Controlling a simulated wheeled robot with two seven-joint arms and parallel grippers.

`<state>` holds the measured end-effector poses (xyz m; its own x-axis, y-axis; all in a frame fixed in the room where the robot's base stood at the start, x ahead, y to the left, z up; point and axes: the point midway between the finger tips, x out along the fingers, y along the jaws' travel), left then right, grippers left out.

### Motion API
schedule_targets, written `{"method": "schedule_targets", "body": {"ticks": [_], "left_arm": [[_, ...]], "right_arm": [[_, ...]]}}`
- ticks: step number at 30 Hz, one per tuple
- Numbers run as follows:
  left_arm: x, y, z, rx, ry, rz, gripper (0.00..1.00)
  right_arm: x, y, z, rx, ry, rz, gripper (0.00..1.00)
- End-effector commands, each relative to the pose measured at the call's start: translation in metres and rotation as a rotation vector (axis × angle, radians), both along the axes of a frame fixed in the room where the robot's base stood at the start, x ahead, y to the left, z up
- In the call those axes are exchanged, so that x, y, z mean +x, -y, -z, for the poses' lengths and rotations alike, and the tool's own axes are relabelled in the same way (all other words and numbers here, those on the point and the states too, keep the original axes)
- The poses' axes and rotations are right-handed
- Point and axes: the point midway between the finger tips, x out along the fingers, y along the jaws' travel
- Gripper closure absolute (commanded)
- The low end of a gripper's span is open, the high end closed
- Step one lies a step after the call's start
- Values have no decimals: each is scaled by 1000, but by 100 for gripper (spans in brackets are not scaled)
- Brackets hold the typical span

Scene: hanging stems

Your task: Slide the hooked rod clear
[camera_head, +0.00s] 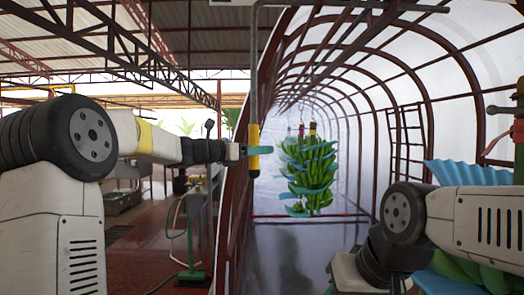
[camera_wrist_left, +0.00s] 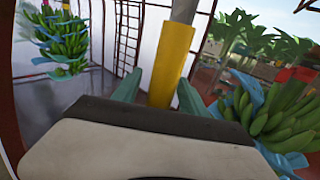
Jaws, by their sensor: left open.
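The hooked rod hangs upright in the head view, with a thin grey shaft (camera_head: 254,70) and a yellow grip (camera_head: 253,160) at its lower end. Its top runs up to an overhead bar. My left gripper (camera_head: 243,150) reaches in from the left at the height of the yellow grip. In the left wrist view the teal fingers of my left gripper (camera_wrist_left: 158,94) stand apart, one on each side of the yellow grip (camera_wrist_left: 172,62). I cannot tell whether either finger touches it. My right gripper is out of view; only part of the right arm shows.
A banana bunch (camera_head: 309,170) with blue sheets hangs beyond the rod, inside an arched tunnel. Another bunch (camera_wrist_left: 275,115) hangs close by at the right in the wrist view. A red-brown frame post (camera_head: 232,200) stands just left of the rod. The tunnel floor (camera_head: 300,250) is clear.

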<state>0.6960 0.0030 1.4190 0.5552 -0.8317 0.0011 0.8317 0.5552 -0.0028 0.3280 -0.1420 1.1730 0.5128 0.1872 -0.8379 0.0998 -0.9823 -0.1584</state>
Motion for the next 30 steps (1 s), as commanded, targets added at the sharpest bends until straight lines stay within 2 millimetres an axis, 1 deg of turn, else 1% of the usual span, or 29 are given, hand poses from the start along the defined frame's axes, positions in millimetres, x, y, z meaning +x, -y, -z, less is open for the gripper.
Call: {"method": "schedule_targets", "body": {"ticks": [4, 12, 13, 14, 15, 20, 21, 30], "left_arm": [[6, 10, 0, 1, 1, 1, 50], [7, 11, 0, 2, 1, 0, 50], [7, 11, 0, 2, 1, 0, 54], [7, 11, 0, 2, 1, 0, 59], [7, 11, 0, 2, 1, 0, 67], [7, 11, 0, 2, 1, 0, 99], [7, 11, 0, 2, 2, 0, 100], [7, 10, 0, 2, 2, 0, 100]], "right_arm": [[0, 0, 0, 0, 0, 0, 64], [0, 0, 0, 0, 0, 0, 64], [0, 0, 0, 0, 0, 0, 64], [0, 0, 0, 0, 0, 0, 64], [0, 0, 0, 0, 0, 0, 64], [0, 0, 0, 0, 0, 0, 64], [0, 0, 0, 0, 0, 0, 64], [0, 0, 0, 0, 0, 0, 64]]}}
